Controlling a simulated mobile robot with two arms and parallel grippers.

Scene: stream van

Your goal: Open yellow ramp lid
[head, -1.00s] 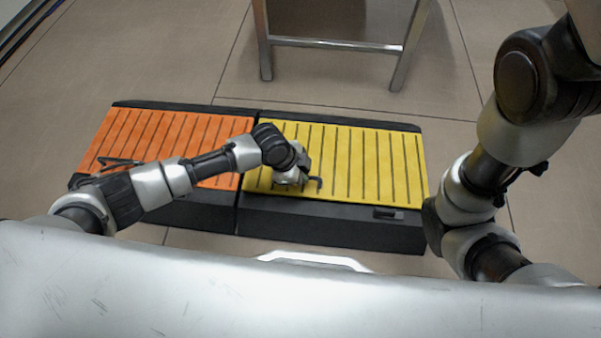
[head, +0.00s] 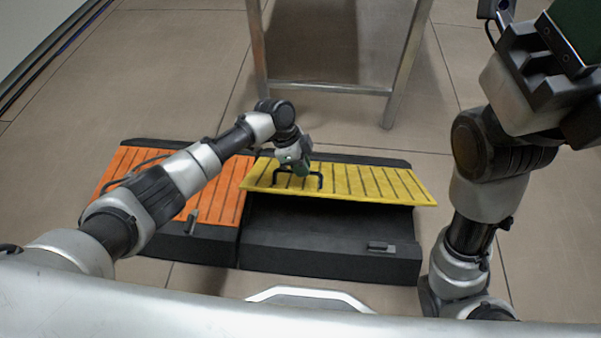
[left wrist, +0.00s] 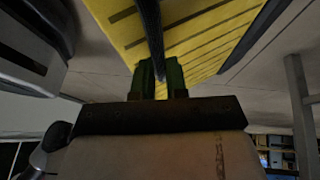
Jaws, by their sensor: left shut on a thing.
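The yellow ramp lid (head: 375,182) is a ribbed panel, tilted up at its near edge above the black ramp box (head: 310,238). A dark gap shows beneath it. My left gripper (head: 300,168) is shut on the black lid handle (head: 321,181) near the lid's left part. In the left wrist view the green fingers (left wrist: 159,80) close around the dark handle bar (left wrist: 151,30), with the yellow slats behind. My right gripper (head: 570,50) shows only in part at the upper right, away from the lid; its jaw opening is unclear.
An orange ramp (head: 212,205) with a black handle adjoins on the left, lid down. A small black latch (head: 381,247) is on the box's near side. A metal-legged table (head: 330,88) stands behind. Tiled floor (head: 180,80) is clear around.

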